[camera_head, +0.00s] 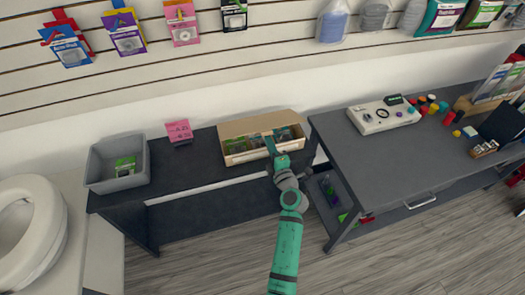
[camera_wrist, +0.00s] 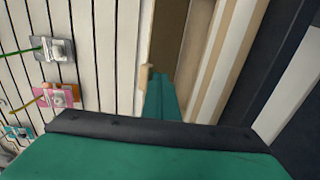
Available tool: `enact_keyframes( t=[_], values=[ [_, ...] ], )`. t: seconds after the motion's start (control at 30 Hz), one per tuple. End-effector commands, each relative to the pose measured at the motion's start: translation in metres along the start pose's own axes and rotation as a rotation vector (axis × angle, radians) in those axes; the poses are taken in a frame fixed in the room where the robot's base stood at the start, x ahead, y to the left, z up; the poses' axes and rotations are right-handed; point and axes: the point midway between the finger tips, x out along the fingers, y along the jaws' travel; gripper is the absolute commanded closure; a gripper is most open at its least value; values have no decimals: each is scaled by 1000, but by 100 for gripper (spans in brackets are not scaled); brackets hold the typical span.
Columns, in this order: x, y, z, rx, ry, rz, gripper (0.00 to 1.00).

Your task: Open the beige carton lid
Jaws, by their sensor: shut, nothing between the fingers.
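The beige carton (camera_head: 262,139) stands on the dark low bench against the wall. Its lid (camera_head: 258,122) stands raised along the back, and several dark green packets show inside. My gripper (camera_head: 272,146) reaches over the carton's front edge, near the middle of the opening. In the wrist view my gripper (camera_wrist: 158,98) is shut and empty, and its green fingers point to the carton's tan panel (camera_wrist: 180,45). Whether the fingers touch the lid I cannot tell. My arm hides part of the carton's front wall.
A higher dark table (camera_head: 410,150) adjoins at right, bearing a white device (camera_head: 383,114). Packets hang on the slatted wall above.

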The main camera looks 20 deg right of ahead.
Motion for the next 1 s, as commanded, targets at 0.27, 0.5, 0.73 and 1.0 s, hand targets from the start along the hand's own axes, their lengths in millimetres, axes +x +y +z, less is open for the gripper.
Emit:
enact_keyframes(
  t=[0.27, 0.5, 0.73, 1.0],
  values=[
    [2, 12, 0, 0, -1, 1, 100],
    [4, 22, 0, 0, 0, 1, 100],
    [6, 29, 0, 0, -1, 1, 100],
    [6, 30, 0, 1, -1, 1, 100]
  ],
)
